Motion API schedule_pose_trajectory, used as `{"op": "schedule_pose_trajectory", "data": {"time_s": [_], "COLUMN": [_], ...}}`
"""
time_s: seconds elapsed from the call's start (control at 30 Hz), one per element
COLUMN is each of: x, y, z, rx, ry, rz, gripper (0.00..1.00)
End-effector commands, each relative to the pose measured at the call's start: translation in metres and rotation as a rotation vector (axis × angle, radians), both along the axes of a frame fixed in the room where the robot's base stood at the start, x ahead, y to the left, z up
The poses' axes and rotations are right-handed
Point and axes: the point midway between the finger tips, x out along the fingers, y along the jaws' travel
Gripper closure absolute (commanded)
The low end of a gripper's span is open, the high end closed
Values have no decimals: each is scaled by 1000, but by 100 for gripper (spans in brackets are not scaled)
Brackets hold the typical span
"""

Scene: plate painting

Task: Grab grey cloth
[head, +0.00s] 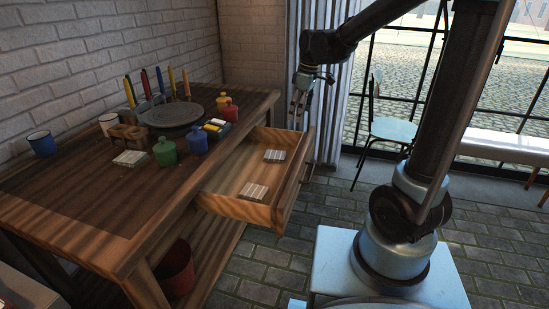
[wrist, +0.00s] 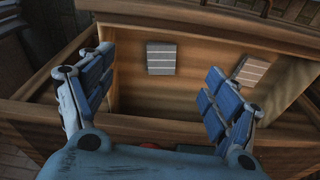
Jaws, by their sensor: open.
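Two small folded striped cloths lie in the open drawer (head: 228,208). One is a greyish cloth (head: 275,155) toward the far end, and the other is a paler cloth (head: 254,191) nearer. In the wrist view, one cloth (wrist: 161,58) shows between my fingers and the other (wrist: 252,70) lies to the right, partly behind my right finger. I cannot tell which matches which. My gripper (head: 298,105) is above the drawer's far front corner; it also shows in the wrist view (wrist: 160,72), open and empty, with its fingers spread apart.
The wooden table (head: 75,215) holds a grey round plate (head: 171,115), coloured pots, brushes, cups and another folded cloth (head: 130,158). The drawer's front panel (head: 293,180) and side walls stand up around the cloths. A chair (head: 390,128) stands by the window.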

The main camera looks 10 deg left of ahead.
Motion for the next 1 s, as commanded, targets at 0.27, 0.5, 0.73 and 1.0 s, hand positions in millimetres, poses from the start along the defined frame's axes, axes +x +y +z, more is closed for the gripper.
{"op": "schedule_pose_trajectory", "data": {"time_s": [0.27,0.5,0.73,1.0], "x": [10,11,11,10], "y": [63,74,79,85], "z": [-14,-33,-71,-115], "rx": [3,4,3,3], "ry": [3,3,3,3], "rz": [170,196,195,194], "gripper": [18,18,18,18]}}
